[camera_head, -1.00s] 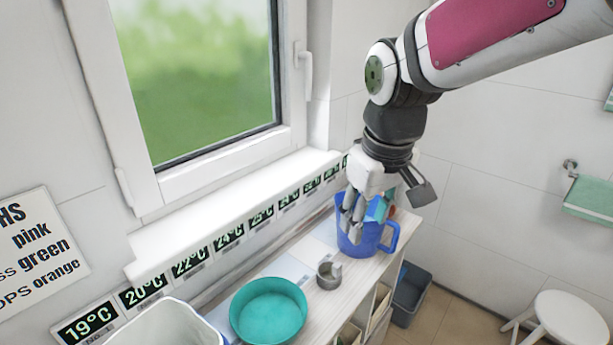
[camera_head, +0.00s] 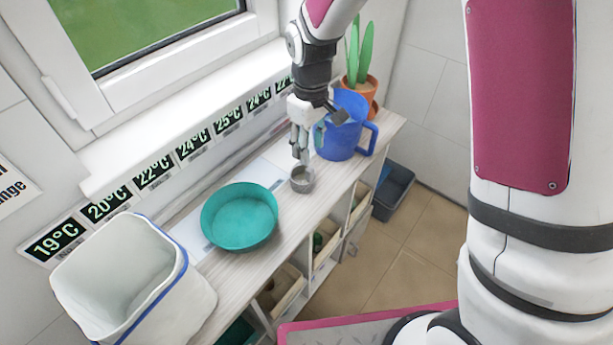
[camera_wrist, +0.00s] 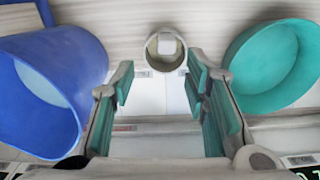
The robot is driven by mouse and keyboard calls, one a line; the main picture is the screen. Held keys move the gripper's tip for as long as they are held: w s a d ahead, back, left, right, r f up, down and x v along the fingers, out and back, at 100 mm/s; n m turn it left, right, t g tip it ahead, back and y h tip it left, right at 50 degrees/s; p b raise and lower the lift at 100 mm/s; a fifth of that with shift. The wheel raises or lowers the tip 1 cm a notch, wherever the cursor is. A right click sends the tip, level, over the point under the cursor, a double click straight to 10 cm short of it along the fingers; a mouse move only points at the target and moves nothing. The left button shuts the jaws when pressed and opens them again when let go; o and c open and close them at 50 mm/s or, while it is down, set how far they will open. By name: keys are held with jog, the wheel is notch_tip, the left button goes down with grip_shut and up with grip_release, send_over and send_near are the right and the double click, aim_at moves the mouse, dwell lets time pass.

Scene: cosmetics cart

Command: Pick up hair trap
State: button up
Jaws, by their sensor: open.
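The hair trap (camera_head: 302,181) appears to be the small grey metal cup on the shelf top, between the blue jug and the teal bowl. In the wrist view the hair trap (camera_wrist: 152,58) is upright at the top middle, with a pale square piece at its opening. My gripper (camera_head: 299,154) points down just above it, close to its rim. In the wrist view my gripper (camera_wrist: 158,82) is open, with green-padded fingers apart and nothing between them. The hair trap lies just beyond the fingertips. Contact cannot be told.
The blue jug (camera_head: 336,140) stands close on the right, with a potted plant (camera_head: 359,65) behind it. The teal bowl (camera_head: 236,218) is on the left, and a white bin (camera_head: 179,312) is at the near left. The window sill (camera_head: 150,140) runs behind the shelf top (camera_head: 330,190).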

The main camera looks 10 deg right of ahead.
aim_at(308, 167)
notch_tip(308, 167, down, 2)
jog(key=shift+s+a+f+p, duration=0.2)
jog(key=shift+f+p, duration=0.15)
jog(key=shift+f, duration=1.05)
jog(key=shift+s+a+f+p, duration=0.15)
jog(key=shift+f+p, duration=0.2)
jog(key=shift+f, duration=1)
jog(key=shift+d, duration=0.1)
jog(key=shift+c, duration=0.6)
grip_shut()
